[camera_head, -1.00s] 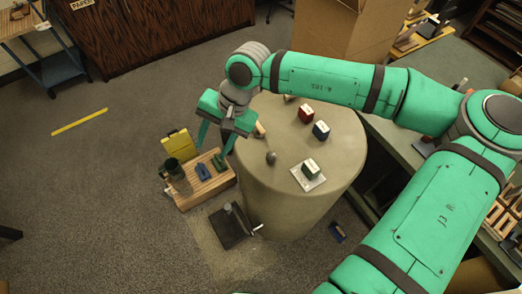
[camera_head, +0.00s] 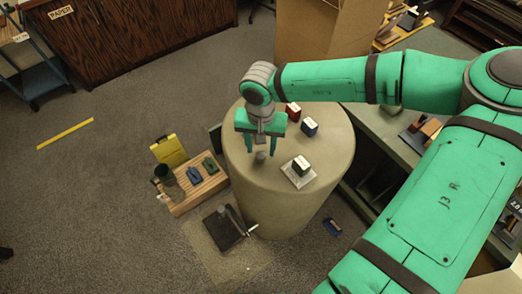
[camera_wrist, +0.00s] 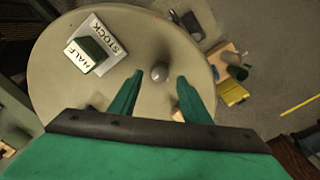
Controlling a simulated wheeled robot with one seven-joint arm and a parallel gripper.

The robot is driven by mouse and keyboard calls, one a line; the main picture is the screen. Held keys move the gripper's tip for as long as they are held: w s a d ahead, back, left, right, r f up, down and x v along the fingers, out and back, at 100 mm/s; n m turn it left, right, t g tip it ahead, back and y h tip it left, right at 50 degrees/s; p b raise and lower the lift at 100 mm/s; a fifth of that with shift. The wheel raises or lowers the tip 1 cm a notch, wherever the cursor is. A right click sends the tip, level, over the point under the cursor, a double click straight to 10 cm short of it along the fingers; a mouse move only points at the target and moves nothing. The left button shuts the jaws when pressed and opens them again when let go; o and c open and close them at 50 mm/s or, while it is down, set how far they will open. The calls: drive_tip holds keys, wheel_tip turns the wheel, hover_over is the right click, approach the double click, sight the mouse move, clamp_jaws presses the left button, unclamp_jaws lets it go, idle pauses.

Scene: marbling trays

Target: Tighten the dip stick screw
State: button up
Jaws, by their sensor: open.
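Nothing is held.
Red (camera_head: 293,112) and blue (camera_head: 310,127) blocks stand behind. A wooden crate (camera_head: 205,188), yellow case (camera_head: 169,150) and dark plate with a rod (camera_head: 224,228) are on the floor at left.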

sight(261, 155)
drive_tip(key=shift+f, duration=1.55)
drive_tip(key=shift+d, duration=0.1)
drive_tip(key=c, duration=1)
drive_tip(key=shift+c, duration=0.2)
drive_tip(key=shift+s, duration=0.1)
